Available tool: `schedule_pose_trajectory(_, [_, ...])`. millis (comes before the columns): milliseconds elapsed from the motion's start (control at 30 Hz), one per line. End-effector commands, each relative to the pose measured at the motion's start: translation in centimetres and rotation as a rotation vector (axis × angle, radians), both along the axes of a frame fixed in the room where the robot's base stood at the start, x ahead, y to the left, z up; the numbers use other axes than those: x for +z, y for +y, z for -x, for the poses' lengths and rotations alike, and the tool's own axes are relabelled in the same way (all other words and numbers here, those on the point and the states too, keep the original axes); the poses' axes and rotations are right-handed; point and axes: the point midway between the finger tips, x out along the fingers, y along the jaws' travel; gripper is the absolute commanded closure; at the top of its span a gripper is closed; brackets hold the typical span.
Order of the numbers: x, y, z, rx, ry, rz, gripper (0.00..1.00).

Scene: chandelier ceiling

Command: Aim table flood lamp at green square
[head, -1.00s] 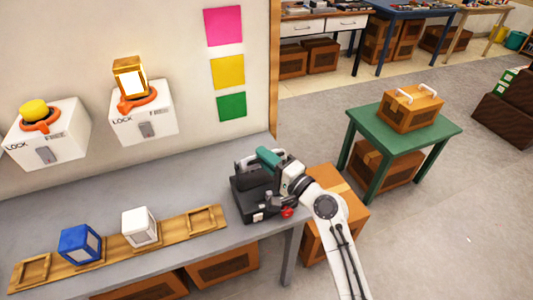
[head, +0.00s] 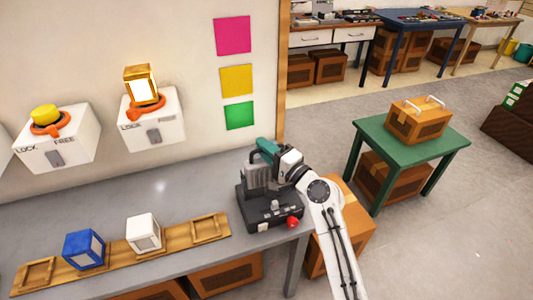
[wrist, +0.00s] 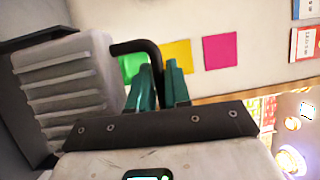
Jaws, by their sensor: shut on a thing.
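The table flood lamp (head: 270,205) stands on the grey table's right end, with a dark base, a red knob and a grey finned head (wrist: 65,85). The head's fins face my camera; its front is hidden. My gripper (head: 266,150) is at the top of the lamp. In the wrist view, its teal fingers (wrist: 160,88) are shut on the black bent handle (wrist: 138,46) beside the head. The green square (head: 240,115) is on the wall behind the lamp, lowest of three, and looks brightly lit. The handle and fingers partly cover it in the wrist view (wrist: 130,66).
A yellow square (head: 237,80) and a pink square (head: 233,35) are above the green one. A wooden rack (head: 190,236) with blue and white cubes lies left on the grey table (head: 110,205). A green table (head: 385,150) stands right. Open floor lies beyond.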

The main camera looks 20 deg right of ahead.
Motion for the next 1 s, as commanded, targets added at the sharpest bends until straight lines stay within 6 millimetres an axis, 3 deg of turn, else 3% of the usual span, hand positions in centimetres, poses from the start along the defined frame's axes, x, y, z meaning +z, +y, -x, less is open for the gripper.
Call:
schedule_pose_trajectory(533, [0.0, 0.0, -0.3, -0.001, 0.0, 0.001, 1.0])
schedule_pose_trajectory(567, [0.0, 0.0, -0.3, -0.001, 0.0, 0.001, 0.82])
schedule_pose_trajectory(600, [0.0, 0.0, -0.3, -0.001, 0.0, 0.001, 0.78])
schedule_pose_trajectory(1000, [-0.2, -0.5, 0.8, -0.001, 0.0, 0.0, 0.77])
